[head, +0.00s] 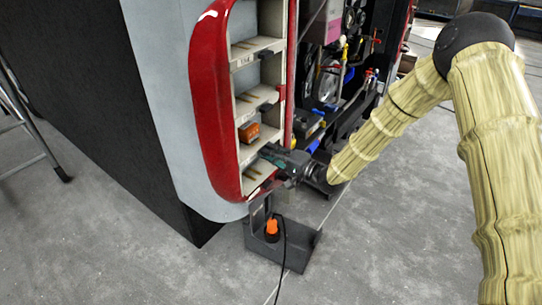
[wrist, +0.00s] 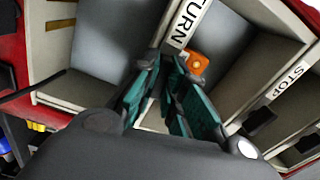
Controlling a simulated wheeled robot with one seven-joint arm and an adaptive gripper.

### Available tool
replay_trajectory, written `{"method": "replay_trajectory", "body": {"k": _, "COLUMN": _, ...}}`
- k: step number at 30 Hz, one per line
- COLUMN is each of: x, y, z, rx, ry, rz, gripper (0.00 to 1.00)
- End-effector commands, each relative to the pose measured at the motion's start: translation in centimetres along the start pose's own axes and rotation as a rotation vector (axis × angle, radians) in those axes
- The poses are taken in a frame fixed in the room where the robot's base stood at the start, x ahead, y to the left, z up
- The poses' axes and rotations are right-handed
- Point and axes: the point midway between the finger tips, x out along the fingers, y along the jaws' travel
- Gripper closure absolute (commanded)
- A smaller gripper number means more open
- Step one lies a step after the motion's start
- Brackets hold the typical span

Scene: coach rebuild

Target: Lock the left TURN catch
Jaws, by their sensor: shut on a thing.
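A strip lettered TURN (wrist: 190,22) runs along a pale shelf edge at the top middle of the wrist view. My gripper (wrist: 166,72) has its green-padded fingers drawn together at the end of this strip. They are shut on the left TURN catch, which is mostly hidden between the fingertips; its exact position cannot be told. In the head view my gripper (head: 268,153) reaches in from the right to the lower shelves of the red-edged coach panel (head: 208,90).
A STOP strip (wrist: 288,82) with a black catch (wrist: 262,119) is at right.

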Motion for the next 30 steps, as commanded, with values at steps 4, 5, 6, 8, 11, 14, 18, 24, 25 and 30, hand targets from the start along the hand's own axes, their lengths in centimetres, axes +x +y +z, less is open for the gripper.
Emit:
{"method": "replay_trajectory", "body": {"k": 4, "x": -0.04, "y": 0.51, "z": 0.08, "rx": -0.125, "ry": 0.0, "rz": 0.001, "gripper": 1.0}}
{"method": "replay_trajectory", "body": {"k": 5, "x": -0.04, "y": 0.54, "z": 0.09, "rx": -0.152, "ry": 0.0, "rz": 0.001, "gripper": 1.0}}
{"method": "replay_trajectory", "body": {"k": 6, "x": -0.05, "y": 0.58, "z": 0.1, "rx": -0.19, "ry": 0.0, "rz": 0.001, "gripper": 1.0}}
{"method": "replay_trajectory", "body": {"k": 8, "x": -0.04, "y": 0.55, "z": 0.07, "rx": -0.248, "ry": 0.0, "rz": 0.001, "gripper": 1.0}}
{"method": "replay_trajectory", "body": {"k": 11, "x": -0.05, "y": 0.58, "z": 0.1, "rx": -0.344, "ry": -0.001, "rz": 0.002, "gripper": 1.0}}
{"method": "replay_trajectory", "body": {"k": 14, "x": -0.04, "y": 0.55, "z": 0.14, "rx": -0.439, "ry": -0.002, "rz": 0.002, "gripper": 1.0}}
{"method": "replay_trajectory", "body": {"k": 18, "x": -0.02, "y": 0.55, "z": 0.17, "rx": -0.572, "ry": -0.002, "rz": 0.001, "gripper": 1.0}}
{"method": "replay_trajectory", "body": {"k": 24, "x": -0.04, "y": 0.55, "z": 0.11, "rx": -0.762, "ry": -0.001, "rz": 0.002, "gripper": 1.0}}
{"method": "replay_trajectory", "body": {"k": 25, "x": -0.05, "y": 0.56, "z": 0.11, "rx": -0.791, "ry": -0.001, "rz": 0.002, "gripper": 1.0}}
{"method": "replay_trajectory", "body": {"k": 30, "x": -0.04, "y": 0.57, "z": 0.17, "rx": -0.951, "ry": -0.002, "rz": 0.002, "gripper": 1.0}}
